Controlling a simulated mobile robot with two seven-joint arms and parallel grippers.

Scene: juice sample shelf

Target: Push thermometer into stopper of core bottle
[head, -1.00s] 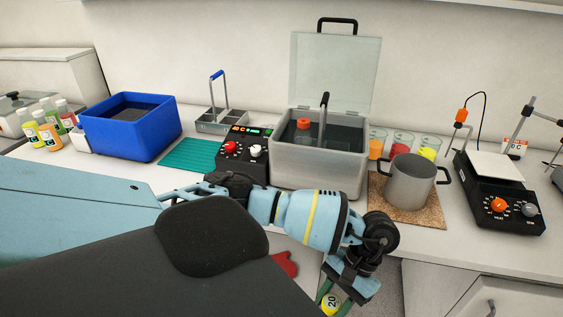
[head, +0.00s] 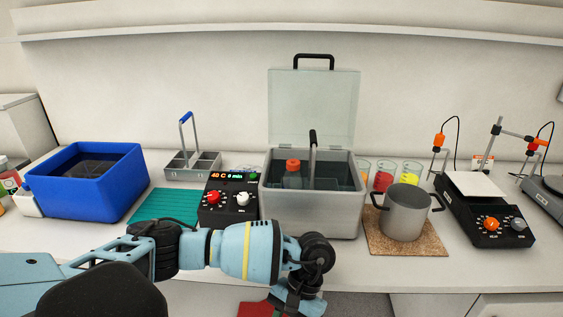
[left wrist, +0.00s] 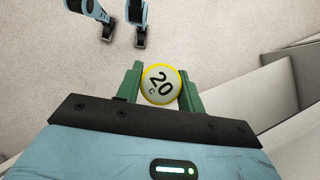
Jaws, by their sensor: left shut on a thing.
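The core bottle appears to be the one with an orange-red stopper (head: 293,163), standing in the grey open-lidded bath (head: 311,213). The bath wall hides its lower part. My left gripper (head: 297,304) is low at the bottom edge of the head view, in front of the bath and apart from the bottle. My right gripper cannot be made out in either view.
A black control box (head: 229,199) stands left of the bath, a grey pot (head: 405,215) on a cork mat right of it. A hotplate (head: 487,220) stands farther right. A blue tub (head: 88,187) is at left. A red patch (head: 254,309) shows low down, partly hidden.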

